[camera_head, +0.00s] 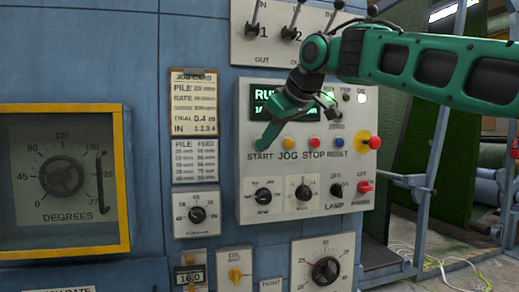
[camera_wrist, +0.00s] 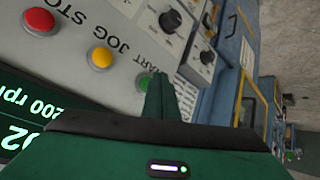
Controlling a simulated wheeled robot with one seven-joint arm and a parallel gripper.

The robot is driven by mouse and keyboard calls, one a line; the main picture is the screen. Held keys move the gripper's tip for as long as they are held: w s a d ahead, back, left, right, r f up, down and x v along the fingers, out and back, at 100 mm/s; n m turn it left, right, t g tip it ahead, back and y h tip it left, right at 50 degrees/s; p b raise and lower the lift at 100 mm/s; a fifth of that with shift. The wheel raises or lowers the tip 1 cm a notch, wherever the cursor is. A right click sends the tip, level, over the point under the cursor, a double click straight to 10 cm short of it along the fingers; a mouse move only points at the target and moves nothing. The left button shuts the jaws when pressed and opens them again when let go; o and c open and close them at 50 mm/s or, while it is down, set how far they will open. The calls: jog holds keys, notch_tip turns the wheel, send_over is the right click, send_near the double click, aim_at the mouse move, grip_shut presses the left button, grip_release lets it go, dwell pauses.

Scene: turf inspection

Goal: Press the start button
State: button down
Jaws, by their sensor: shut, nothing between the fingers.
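The start button is green and shows in the wrist view (camera_wrist: 143,80), on the pale control panel (camera_head: 250,210), beside its label. My gripper (camera_head: 264,142) is shut and empty, its fingertips at the START position in the head view, where they cover the button. In the wrist view the fingertips (camera_wrist: 160,80) overlap the button's edge; I cannot tell whether they press it. The display (camera_head: 262,95) above is lit green with "RU" legible, partly hidden by my gripper; the wrist view shows "200 rpm".
The yellow jog button (camera_head: 288,143), red stop button (camera_head: 314,143) and blue reset button (camera_head: 338,142) sit in a row to the right. A red mushroom knob (camera_head: 375,142) stands beyond them. Levers (camera_head: 290,22) stick out above; knobs (camera_head: 264,196) lie below.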

jog(key=s, duration=0.2)
jog(key=s+d, duration=0.1)
jog(key=s, duration=0.1)
jog(key=shift+s+d, duration=0.15)
jog(key=shift+s, duration=0.25)
dwell(0.6)
